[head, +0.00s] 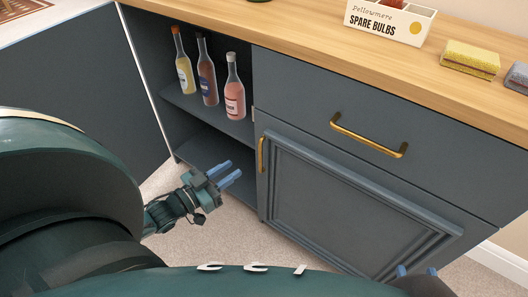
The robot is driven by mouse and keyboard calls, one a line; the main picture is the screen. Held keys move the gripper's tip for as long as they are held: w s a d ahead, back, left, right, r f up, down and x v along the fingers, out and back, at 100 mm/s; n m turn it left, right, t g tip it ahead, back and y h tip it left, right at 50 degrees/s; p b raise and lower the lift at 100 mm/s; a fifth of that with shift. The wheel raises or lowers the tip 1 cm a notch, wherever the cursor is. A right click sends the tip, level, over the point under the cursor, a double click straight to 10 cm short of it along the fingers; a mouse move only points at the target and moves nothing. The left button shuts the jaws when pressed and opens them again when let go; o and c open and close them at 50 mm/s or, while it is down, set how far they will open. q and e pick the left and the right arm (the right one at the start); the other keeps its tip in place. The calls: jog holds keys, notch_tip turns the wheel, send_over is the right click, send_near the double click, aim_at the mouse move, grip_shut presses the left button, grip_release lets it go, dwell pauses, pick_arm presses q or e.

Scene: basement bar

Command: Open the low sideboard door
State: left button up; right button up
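The low sideboard door (345,205) is a grey-blue framed panel below a drawer, and it looks closed. Its short vertical brass handle (261,155) is on the left edge. My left gripper (228,174) has two blue fingers with a small gap between them and nothing seen in it. It is in front of the open shelf bay, left of and a little below the door handle, apart from it. My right gripper (416,272) shows at the bottom right edge with its blue fingertips apart; the rest of it is mostly hidden.
The drawer (375,115) above the door has a brass handle (368,137). Three bottles (208,78) stand on the open shelf at left. A spare bulbs box (388,20) and sponges (470,58) are on the wooden top. Carpet lies below.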

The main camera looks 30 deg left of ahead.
aim_at(260, 151)
pick_arm(q)
jog(key=shift+b+x, duration=1.3)
jog(key=shift+x, duration=4.4)
pick_arm(e)
jog(key=shift+w+a+r+n+t+y, duration=0.1)
jog(key=shift+a+n+t+y, duration=0.15)
jog(key=shift+t, duration=0.25)
jog(key=shift+w+a+n+t+y, duration=0.1)
jog(key=shift+n+t+y, duration=0.2)
jog(key=shift+t, duration=0.2)
pick_arm(q)
grip_shut()
